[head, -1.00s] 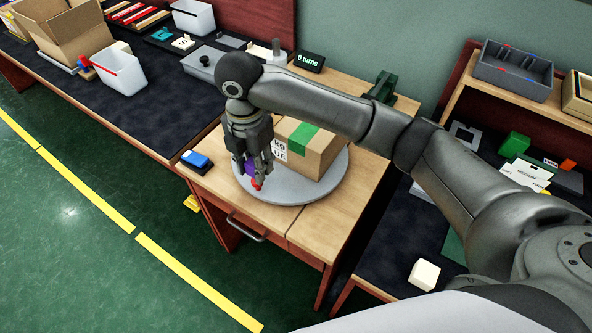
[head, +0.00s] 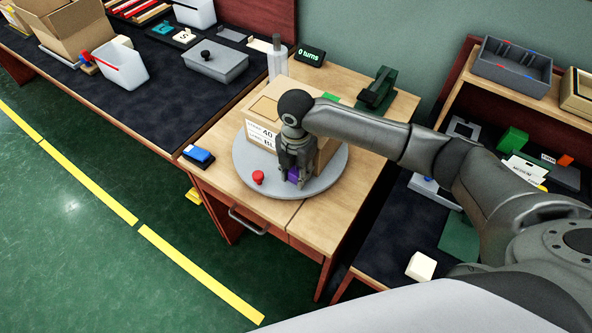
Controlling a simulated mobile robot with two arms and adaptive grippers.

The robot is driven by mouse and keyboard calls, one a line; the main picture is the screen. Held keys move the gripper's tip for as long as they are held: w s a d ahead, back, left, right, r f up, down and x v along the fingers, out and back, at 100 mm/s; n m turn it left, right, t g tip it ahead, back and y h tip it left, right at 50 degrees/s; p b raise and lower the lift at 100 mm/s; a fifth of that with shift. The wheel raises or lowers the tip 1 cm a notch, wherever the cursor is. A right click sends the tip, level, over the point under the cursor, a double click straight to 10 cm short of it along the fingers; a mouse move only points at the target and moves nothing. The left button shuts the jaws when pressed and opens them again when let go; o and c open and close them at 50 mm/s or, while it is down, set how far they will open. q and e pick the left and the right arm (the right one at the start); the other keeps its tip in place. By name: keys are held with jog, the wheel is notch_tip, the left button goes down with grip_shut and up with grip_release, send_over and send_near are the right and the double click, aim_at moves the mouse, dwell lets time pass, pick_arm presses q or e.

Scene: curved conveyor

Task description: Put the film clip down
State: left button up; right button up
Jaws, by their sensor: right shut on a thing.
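My right gripper (head: 292,176) points down over the front of the grey round turntable (head: 328,185), close to the near side of a cardboard box (head: 262,112). It is shut on a small purple piece, the film clip (head: 294,175), mostly hidden by the fingers. Whether the clip touches the turntable or the box I cannot tell. The box stands on the turntable, with a white printed label on its left face and green tape on top, partly behind my arm. My left gripper is not in view.
A red knob (head: 258,177) is on the turntable's left front. A blue-topped block (head: 198,155) lies on the desk at left. A dark green device (head: 377,92) and a "0 turns" display (head: 311,54) stand behind. The front desk is clear.

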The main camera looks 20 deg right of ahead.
aim_at(296, 171)
jog(key=o, duration=0.9)
jog(key=shift+f, duration=0.1)
notch_tip(296, 171, up, 12)
jog(key=shift+r+b, duration=0.15)
jog(key=shift+b, duration=0.25)
